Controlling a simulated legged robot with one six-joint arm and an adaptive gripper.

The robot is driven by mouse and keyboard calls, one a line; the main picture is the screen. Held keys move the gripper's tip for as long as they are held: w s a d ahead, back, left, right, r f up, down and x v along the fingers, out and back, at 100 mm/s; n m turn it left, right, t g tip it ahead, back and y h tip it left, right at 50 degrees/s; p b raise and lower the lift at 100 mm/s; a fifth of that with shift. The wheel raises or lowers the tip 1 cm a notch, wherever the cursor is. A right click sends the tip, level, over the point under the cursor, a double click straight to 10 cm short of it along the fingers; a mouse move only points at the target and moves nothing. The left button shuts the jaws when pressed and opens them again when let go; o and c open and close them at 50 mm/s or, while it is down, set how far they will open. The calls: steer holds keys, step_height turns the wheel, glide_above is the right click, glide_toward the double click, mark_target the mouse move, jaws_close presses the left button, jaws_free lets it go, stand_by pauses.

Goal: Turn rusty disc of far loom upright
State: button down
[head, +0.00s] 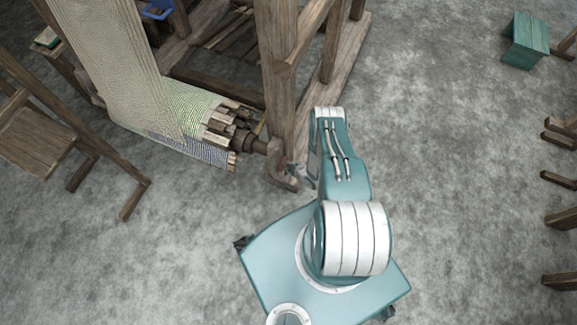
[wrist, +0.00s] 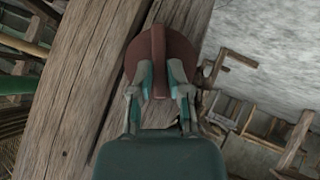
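The rusty disc (wrist: 133,57) is a round, reddish-brown plate with a raised ridge (wrist: 159,45) across its middle. It sits against a wooden post of the loom in the wrist view. The ridge runs nearly straight up and down in that picture. My gripper (wrist: 160,72) has one finger on each side of the ridge's lower part, and both fingers appear to press against it. In the head view the loom (head: 281,80) stands at upper left, and my arm reaches to the right side of its post.
A teal stool (head: 525,40) stands at upper right. Several wooden pieces line the right edge. A wooden bench (head: 35,140) is at the left. The grey floor between my base and the right edge is clear. The wrist view shows wooden furniture (wrist: 270,130) at right.

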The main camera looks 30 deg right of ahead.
stand_by(0.3)
steer(key=shift+w+d+r+m+g+y, duration=0.1)
steer(key=shift+w+d+m+g+y, duration=0.1)
steer(key=shift+m+g+y, duration=0.4)
steer(key=shift+w+d+m+g+y, duration=0.15)
steer(key=shift+m+g+y, duration=0.25)
steer(key=shift+g+y, duration=0.4)
steer(key=shift+s, duration=0.1)
steer(key=c, duration=0.7)
jaws_free()
steer(key=v, duration=1.1)
steer(key=shift+s+d+r, duration=0.15)
steer(key=shift+s+d, duration=0.15)
